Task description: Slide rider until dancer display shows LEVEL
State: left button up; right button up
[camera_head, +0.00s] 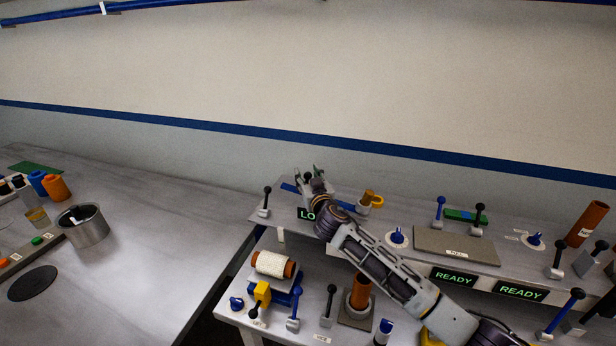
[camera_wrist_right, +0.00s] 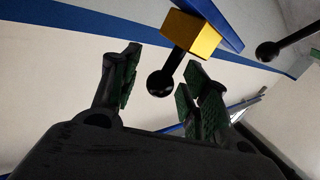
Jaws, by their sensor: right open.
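The rider is a yellow block (camera_wrist_right: 191,34) on a blue beam (camera_wrist_right: 212,16), with a black ball knob (camera_wrist_right: 160,84) on a stem. The beam's left end also shows in the head view (camera_head: 289,188). My right gripper (camera_wrist_right: 160,72) is open, with the knob between its fingers in the wrist view; I cannot tell whether either finger touches it. In the head view the right gripper (camera_head: 308,174) is at the back shelf. The dark display (camera_head: 303,214) beside the arm shows green letters starting "LO"; my arm hides the rest. My left gripper is not in view.
A black-knobbed lever (camera_head: 265,201) stands left of the gripper, and an orange-brown piece with a yellow ring (camera_head: 371,199) stands right of it. Two other displays (camera_head: 454,278) read READY. A white spool (camera_head: 270,264) and several levers stand on the lower front shelf.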

grip_shut()
dwell(0.3)
jog(key=shift+a, duration=0.1)
jog(key=shift+w+a+r+b, duration=0.15)
jog(key=shift+w+a+b, duration=0.15)
jog(key=shift+a+b, duration=0.45)
jog(key=shift+w+a+r+b, duration=0.15)
jog(key=shift+w+a+b, duration=0.2)
jog(key=shift+a, duration=0.55)
grip_release()
